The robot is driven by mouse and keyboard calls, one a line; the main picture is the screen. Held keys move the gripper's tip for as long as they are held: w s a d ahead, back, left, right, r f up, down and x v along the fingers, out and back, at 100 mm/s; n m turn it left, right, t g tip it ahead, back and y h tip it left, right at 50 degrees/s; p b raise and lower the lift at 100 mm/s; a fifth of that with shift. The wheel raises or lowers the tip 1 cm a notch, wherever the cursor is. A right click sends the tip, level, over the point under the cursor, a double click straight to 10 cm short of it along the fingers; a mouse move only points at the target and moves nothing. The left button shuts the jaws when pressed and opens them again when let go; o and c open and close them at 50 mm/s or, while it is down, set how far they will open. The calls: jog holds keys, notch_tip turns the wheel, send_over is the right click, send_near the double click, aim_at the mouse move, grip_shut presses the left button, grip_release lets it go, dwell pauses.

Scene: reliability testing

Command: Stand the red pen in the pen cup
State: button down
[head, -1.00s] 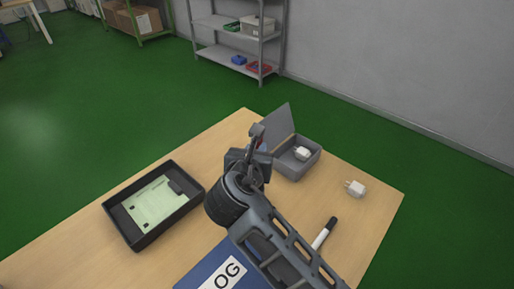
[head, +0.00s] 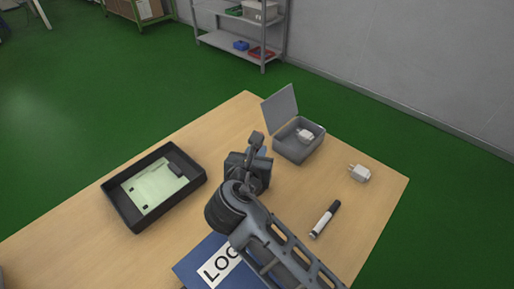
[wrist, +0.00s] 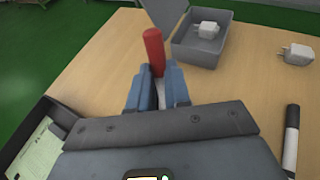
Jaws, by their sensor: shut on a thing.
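The red pen (wrist: 153,50) stands roughly upright between the fingers of my gripper (wrist: 158,82) in the wrist view, its red end showing above the blue-grey fingertips. My gripper is shut on it. In the head view my gripper (head: 261,155) is over the middle of the table, left of and nearer than the open grey box, and the pen is hidden behind it. I cannot make out a pen cup in either view. The pen's lower end is hidden, so I cannot tell whether it touches anything.
An open grey box (head: 294,153) holds a white plug adapter (head: 305,135); another adapter (head: 360,173) lies to its right. A black-and-white marker (head: 325,219) lies nearer. A black tray (head: 125,209) with a pale green board is left; a blue logbook (head: 198,262) is in front.

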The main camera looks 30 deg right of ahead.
jog(key=shift+f, duration=0.1)
jog(key=c, duration=1)
grip_release()
jog(key=v, duration=0.7)
jog(key=shift+s+a, duration=0.2)
jog(key=shift+s, duration=0.1)
